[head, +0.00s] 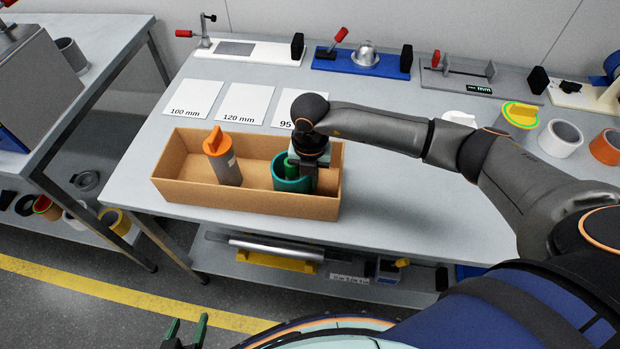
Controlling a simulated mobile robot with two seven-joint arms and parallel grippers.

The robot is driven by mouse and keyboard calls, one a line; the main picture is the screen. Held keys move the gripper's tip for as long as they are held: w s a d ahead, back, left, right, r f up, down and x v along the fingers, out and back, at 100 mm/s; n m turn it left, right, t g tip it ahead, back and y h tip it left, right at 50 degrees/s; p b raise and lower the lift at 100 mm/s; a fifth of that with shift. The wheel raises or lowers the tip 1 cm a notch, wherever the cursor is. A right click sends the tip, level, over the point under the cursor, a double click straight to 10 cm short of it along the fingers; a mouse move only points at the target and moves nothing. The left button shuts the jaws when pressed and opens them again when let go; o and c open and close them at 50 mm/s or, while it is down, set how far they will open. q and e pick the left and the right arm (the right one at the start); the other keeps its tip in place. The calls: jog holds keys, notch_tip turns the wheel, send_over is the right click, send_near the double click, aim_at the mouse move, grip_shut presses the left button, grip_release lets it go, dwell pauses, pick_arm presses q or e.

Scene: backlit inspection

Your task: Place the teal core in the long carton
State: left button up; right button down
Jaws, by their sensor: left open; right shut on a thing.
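The long carton (235,204) is an open brown box at the table's front left edge. The teal core (287,187), a hollow cylinder, is inside the right part of the carton. My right gripper (297,170) reaches down into the carton from above and is shut on the teal core. The carton's front wall hides the core's bottom, so I cannot tell if it touches the floor. My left gripper (187,332) is open and empty, low at the bottom edge of the picture, away from the table.
A grey core with an orange top (224,160) stands in the carton's left half. Paper cards, one reading 120 mm (240,103), lie behind the carton. Fixtures, including a blue one (362,59), line the back.

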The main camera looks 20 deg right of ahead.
jog(key=shift+f, duration=0.1)
jog(key=c, duration=1.3)
grip_release()
notch_tip(320, 180, up, 12)
jog(key=shift+r+b, duration=0.2)
jog(key=shift+b, duration=0.25)
